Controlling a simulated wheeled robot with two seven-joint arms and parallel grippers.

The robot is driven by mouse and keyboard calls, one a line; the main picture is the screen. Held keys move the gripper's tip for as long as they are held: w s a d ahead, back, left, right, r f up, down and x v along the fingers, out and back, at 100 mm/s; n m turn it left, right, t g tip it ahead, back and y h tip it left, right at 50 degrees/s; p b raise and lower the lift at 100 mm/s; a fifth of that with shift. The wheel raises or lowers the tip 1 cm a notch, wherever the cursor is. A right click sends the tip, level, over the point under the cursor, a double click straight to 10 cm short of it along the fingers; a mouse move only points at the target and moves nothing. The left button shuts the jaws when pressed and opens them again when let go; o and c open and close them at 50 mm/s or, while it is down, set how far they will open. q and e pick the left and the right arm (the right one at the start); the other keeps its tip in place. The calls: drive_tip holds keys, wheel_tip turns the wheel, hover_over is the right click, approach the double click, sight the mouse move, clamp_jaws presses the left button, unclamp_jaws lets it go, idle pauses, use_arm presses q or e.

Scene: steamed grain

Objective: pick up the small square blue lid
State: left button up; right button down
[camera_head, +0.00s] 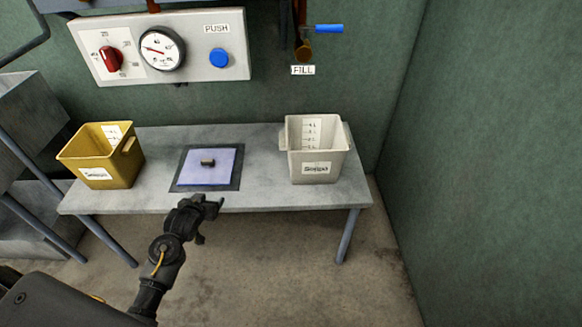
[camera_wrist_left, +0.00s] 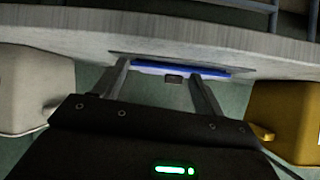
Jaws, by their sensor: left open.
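My left gripper (camera_head: 208,203) is at the table's front edge, just in front of the lid, open and empty. My right gripper is in neither view.
A yellow bin (camera_head: 100,160) stands at the table's left and a white bin (camera_head: 318,155) at its right. A control panel (camera_head: 190,50) with a red knob, gauge and blue button is on the wall above. A blue-handled valve (camera_head: 328,29) hangs above the white bin.

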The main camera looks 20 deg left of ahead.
use_arm(q)
drive_tip(key=n+t+y, duration=0.1)
drive_tip(key=n+t, duration=0.1)
approach(206, 161)
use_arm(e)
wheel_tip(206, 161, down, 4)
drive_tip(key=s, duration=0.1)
use_arm(q)
drive_tip(key=shift+w+f+b, duration=0.3)
drive_tip(key=shift+w+b, duration=0.15)
drive_tip(key=shift+w, duration=0.15)
drive_tip(key=shift+w+f+b, duration=0.3)
drive_tip(key=shift+w+b, duration=0.1)
drive_tip(key=shift+w, duration=0.2)
drive_tip(key=shift+w+a+f, duration=0.2)
drive_tip(key=shift+w, duration=0.4)
drive_tip(key=x, duration=0.2)
drive_tip(key=b+x, duration=0.1)
drive_tip(key=shift+w+a+f, duration=0.2)
drive_tip(key=shift+w+a, duration=0.05)
drive_tip(key=shift+a, duration=0.05)
drive_tip(key=shift+w+a+f, duration=0.1)
drive_tip(key=shift+w, duration=0.2)
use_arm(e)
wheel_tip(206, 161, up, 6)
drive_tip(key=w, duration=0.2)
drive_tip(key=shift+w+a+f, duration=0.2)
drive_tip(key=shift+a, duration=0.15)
